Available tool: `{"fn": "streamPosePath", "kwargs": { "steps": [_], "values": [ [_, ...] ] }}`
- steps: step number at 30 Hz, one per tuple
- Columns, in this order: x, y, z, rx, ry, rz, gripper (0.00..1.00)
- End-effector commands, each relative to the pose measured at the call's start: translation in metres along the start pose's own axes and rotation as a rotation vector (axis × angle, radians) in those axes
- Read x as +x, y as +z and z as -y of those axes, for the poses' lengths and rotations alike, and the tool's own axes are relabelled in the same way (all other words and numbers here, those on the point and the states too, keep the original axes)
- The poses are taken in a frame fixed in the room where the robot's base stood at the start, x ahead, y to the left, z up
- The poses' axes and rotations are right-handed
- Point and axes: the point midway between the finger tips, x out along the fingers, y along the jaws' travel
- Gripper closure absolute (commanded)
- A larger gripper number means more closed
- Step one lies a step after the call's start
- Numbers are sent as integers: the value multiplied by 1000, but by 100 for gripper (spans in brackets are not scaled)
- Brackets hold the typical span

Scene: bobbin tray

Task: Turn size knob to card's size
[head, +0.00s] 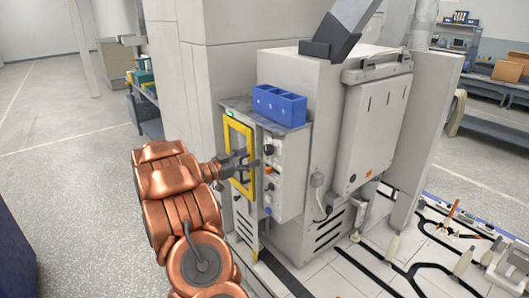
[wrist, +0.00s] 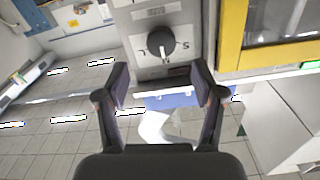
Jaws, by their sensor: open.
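The size knob (wrist: 160,41) is a round black dial on a grey panel (wrist: 122,18) in the wrist view. Its white pointer mark faces down in the picture, toward the middle of the small letters around its lower edge. In the head view a black knob (head: 268,150) sits high on the machine's front panel. My gripper (wrist: 162,84) is open and empty, its two fingers apart below the knob in the wrist view, not touching it. In the head view my gripper (head: 246,162) is before the panel. I cannot make out a size card.
A yellow-framed window (head: 231,150) is beside the panel; its frame also shows in the wrist view (wrist: 230,38). A blue bin (head: 279,105) sits on the machine's top. An orange knob (head: 270,170) is lower on the panel. Open floor (head: 70,150) lies left.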

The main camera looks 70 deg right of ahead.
Motion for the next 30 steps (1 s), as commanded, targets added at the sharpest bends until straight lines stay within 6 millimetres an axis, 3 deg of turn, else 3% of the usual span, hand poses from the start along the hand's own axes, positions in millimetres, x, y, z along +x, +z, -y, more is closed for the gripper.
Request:
{"fn": "streamPosePath", "kwargs": {
  "steps": [18,30],
  "values": [
    [64,-1,1,1,-3,3,32],
    [73,0,2,1,-5,2,32]
  ]
}}
